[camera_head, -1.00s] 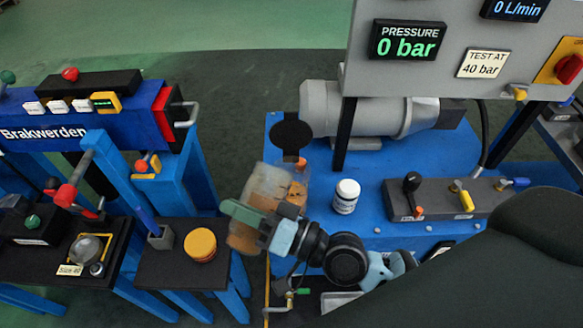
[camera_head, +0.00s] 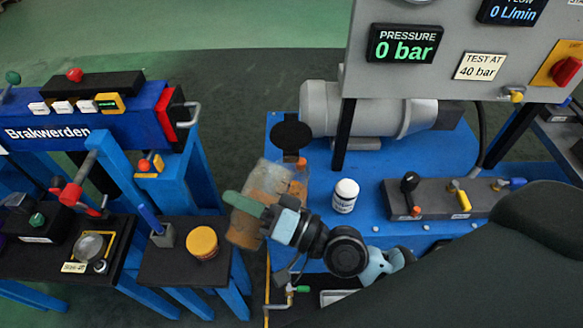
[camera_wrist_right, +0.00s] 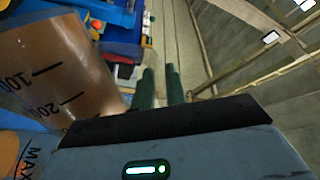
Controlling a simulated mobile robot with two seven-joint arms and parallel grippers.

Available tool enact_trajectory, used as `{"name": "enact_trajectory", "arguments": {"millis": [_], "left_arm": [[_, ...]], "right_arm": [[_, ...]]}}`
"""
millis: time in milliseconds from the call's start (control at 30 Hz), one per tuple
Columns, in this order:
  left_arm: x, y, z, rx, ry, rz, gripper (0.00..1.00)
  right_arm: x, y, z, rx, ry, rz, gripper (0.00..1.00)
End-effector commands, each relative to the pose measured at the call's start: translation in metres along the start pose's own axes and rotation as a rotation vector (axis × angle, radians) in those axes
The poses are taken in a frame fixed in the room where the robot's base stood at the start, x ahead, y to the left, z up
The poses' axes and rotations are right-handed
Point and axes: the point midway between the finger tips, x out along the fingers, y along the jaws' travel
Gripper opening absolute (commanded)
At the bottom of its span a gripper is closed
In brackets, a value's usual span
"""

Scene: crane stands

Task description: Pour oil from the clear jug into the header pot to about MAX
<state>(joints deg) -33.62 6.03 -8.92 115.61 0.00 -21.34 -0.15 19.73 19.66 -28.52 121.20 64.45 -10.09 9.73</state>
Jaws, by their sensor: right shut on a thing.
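The clear jug (camera_head: 266,182) holds brown oil and is tilted in the head view. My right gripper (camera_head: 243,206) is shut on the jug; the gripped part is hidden. The header pot (camera_head: 299,186), orange-brown and partly hidden by the jug, stands right beside it, with its round black lid (camera_head: 291,134) raised. In the right wrist view the jug (camera_wrist_right: 55,75) shows scale marks and oil, left of my green fingers (camera_wrist_right: 160,88). A MAX mark shows on the pot (camera_wrist_right: 30,162) at the lower left. I cannot tell whether oil is flowing. My left gripper is not in view.
A white bottle (camera_head: 345,196) stands on the blue bench (camera_head: 362,213) right of the pot. A grey motor (camera_head: 370,110) lies behind. A lever block (camera_head: 440,199) is at the right.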

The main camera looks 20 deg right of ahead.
Motion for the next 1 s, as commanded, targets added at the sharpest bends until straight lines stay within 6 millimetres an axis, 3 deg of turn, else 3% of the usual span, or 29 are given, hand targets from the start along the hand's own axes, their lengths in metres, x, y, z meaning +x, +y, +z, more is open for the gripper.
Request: {"name": "enact_trajectory", "arguments": {"millis": [1000], "left_arm": [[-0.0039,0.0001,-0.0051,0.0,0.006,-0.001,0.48]], "right_arm": [[0.0012,-0.0056,-0.0083,0.052,0.013,-0.002,0.0]]}}
